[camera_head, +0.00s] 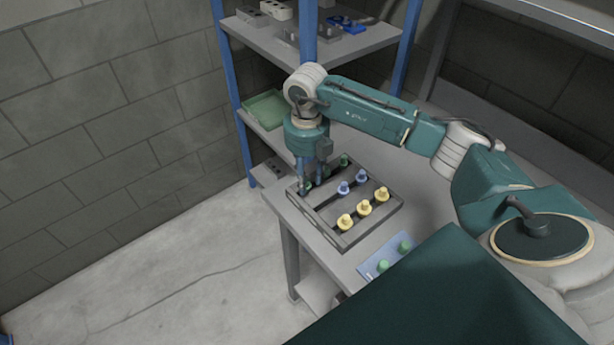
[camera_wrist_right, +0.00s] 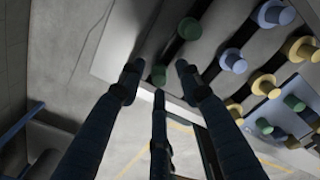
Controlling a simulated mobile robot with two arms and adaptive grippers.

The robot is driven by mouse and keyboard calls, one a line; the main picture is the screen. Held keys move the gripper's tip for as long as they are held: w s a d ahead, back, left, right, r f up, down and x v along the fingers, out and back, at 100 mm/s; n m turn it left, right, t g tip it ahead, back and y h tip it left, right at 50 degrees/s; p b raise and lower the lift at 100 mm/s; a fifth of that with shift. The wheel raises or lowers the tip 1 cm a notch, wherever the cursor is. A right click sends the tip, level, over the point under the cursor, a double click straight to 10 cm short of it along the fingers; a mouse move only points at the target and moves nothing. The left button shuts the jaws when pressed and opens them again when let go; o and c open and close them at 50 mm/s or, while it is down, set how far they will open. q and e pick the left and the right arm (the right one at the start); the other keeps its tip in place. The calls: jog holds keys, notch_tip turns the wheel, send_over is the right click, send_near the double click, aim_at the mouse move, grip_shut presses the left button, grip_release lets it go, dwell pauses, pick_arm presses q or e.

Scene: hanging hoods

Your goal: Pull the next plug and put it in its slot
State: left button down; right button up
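A grey slotted tray (camera_head: 318,226) on the table holds green, blue and yellow plugs. My right gripper (camera_head: 311,186) points down over its far left corner. In the right wrist view its three fingers (camera_wrist_right: 158,80) are open and spread around a green plug (camera_wrist_right: 159,75), with gaps visible. Another green plug (camera_head: 343,160) stands farther along the same row. Two blue plugs (camera_head: 343,187) stand in the middle row and three yellow plugs (camera_head: 364,208) in the near row. A blue plate (camera_head: 369,268) beside the tray carries two green plugs (camera_head: 405,245). My left gripper is not in view.
A blue-posted shelf rack (camera_head: 395,40) stands behind the table, with a green bin (camera_head: 265,110) on its middle shelf. A block wall (camera_head: 110,110) is at the left. The floor (camera_head: 180,270) left of the table is clear.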

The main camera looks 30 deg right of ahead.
notch_tip(320, 180, up, 12)
dwell(0.6)
